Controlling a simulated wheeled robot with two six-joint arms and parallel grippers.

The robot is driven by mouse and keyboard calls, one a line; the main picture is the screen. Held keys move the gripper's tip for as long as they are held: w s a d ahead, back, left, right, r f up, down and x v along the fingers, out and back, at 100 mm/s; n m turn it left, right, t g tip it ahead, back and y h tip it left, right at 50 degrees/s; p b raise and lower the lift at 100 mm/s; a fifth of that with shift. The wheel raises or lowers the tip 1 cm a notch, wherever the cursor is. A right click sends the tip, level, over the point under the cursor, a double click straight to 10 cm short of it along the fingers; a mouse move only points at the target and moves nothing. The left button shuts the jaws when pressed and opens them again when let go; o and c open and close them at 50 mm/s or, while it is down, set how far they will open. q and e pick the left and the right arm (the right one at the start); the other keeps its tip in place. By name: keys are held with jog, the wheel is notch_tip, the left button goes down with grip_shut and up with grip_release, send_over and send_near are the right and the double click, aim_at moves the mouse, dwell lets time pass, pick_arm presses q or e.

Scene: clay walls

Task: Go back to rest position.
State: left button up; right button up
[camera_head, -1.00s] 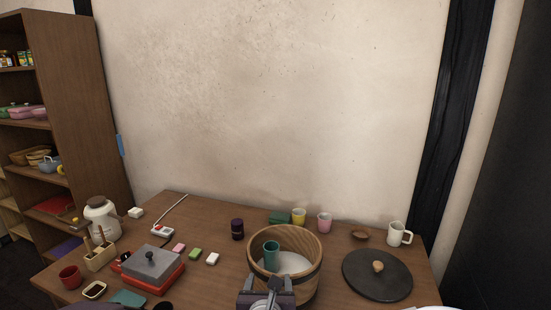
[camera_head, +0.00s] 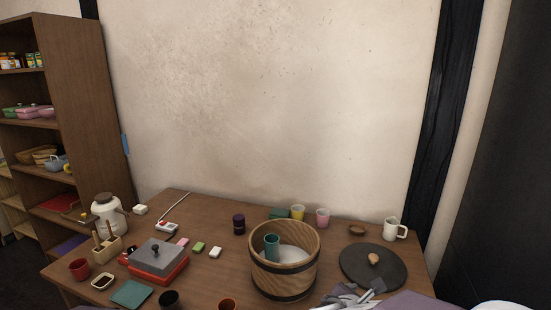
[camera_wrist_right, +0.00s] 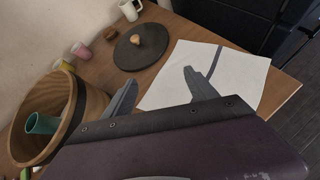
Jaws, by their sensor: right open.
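My right gripper (camera_wrist_right: 158,95) is open and empty in the right wrist view, with its two grey fingers spread above the table. In the head view the right gripper (camera_head: 350,297) shows at the bottom edge, right of the wooden tub (camera_head: 283,275). The tub holds a teal cup (camera_head: 272,245) and something white. In the right wrist view the tub (camera_wrist_right: 85,105) stands left of the fingers, apart from them. My left gripper is not in view.
A dark round lid (camera_head: 372,268) with a wooden knob lies right of the tub. A white sheet (camera_wrist_right: 225,85) lies on the table. Cups, a mug (camera_head: 394,229), a grey-lidded red box (camera_head: 158,258) and a white jug (camera_head: 107,215) stand around. A shelf (camera_head: 88,110) rises at left.

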jog(key=s+d+f+m+g+y, duration=0.1)
jog(key=s+f+m+g, duration=0.1)
jog(key=s+f+m, duration=0.1)
jog(key=s+d+f+m+g, duration=0.2)
jog(key=s+f+m, duration=0.1)
jog(key=s+m, duration=0.3)
jog(key=s+d+f+m+g+y, duration=0.1)
jog(key=s+f+m+g, duration=0.2)
jog(key=s+m, duration=0.2)
jog(key=shift+d+y, duration=0.3)
jog(key=s+a+f+m+y, duration=0.1)
jog(key=a+f+m+y, duration=0.3)
jog(key=a+m, duration=0.65)
notch_tip(320, 180, up, 16)
jog(key=d+m+p, duration=0.1)
jog(key=p, duration=1.3)
jog(key=shift+d+f+y, duration=0.2)
jog(key=shift+d+y, duration=0.1)
jog(key=shift+d, duration=0.1)
